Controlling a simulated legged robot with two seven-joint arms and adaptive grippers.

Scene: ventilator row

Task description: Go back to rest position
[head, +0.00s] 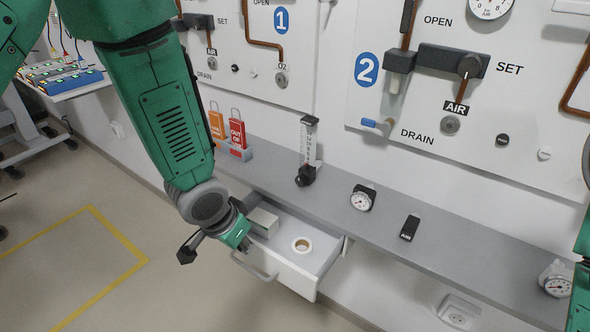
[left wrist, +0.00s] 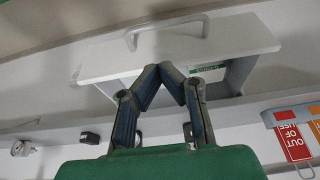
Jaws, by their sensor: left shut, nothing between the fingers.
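My left arm comes in from the left in the head view and reaches down over the open drawer's left side. My left gripper (head: 243,243) is small and partly hidden behind its own green body there. In the left wrist view, my left gripper (left wrist: 172,68) is shut, its fingertips together with nothing between them. The white drawer (left wrist: 215,38) lies beyond the fingers in that view. My right arm shows only at the head view's right edge; its gripper is out of view.
The open drawer (head: 292,272) sticks out below the grey shelf (head: 440,230) and holds a tape roll (head: 301,245) and a pale block (head: 263,222).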

